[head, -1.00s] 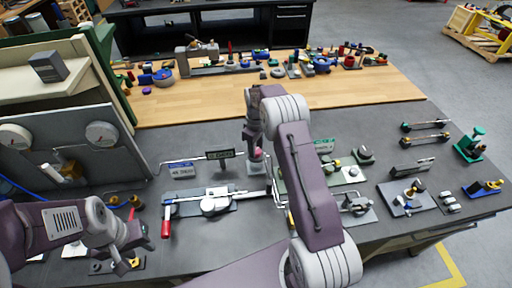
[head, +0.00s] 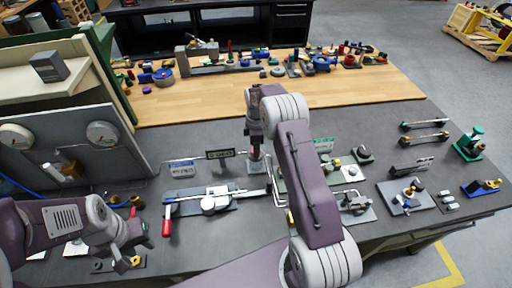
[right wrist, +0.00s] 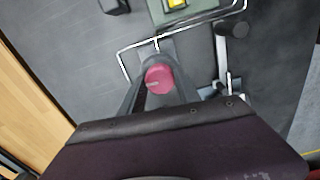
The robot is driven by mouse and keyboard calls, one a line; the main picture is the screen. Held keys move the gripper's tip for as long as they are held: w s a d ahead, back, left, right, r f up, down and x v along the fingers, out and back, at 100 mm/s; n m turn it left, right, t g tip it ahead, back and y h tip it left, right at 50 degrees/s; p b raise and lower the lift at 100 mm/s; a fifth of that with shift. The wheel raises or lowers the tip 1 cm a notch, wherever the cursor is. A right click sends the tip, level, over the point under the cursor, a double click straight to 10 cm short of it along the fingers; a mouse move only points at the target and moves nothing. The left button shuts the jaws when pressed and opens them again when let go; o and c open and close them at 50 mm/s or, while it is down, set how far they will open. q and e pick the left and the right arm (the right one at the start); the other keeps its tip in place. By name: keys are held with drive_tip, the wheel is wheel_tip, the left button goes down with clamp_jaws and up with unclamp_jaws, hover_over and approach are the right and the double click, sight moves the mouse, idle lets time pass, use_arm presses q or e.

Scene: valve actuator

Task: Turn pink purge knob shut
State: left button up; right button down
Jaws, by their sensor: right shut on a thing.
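The pink purge knob (right wrist: 159,79) shows in the right wrist view as a round pink cap with a pale line on its left side. My right gripper (right wrist: 160,86) has a finger on either side of it and is shut on it. In the head view the right gripper (head: 255,157) points down at the back middle of the grey bench, and it hides the knob there. My left gripper (head: 126,262) hangs low over the bench's front left; its finger gap is too small to read.
A valve fixture with a red handle (head: 166,222) lies between the grippers. Signs (head: 182,169) and thin pipes stand left of the right gripper. A gauge panel (head: 88,160) is at the left. Several fixtures, including a green press (head: 470,146), fill the right side.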

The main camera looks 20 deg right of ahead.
drive_tip(key=shift+r, duration=0.1)
idle(0.4)
drive_tip(key=c, duration=0.9)
unclamp_jaws()
drive_tip(key=shift+o, duration=0.2)
drive_tip(key=shift+w+r, duration=0.1)
drive_tip(key=shift+r, duration=0.25)
wheel_tip(320, 180, up, 8)
drive_tip(key=b, duration=0.2)
drive_tip(key=shift+r, duration=0.15)
drive_tip(key=shift+a, duration=0.1)
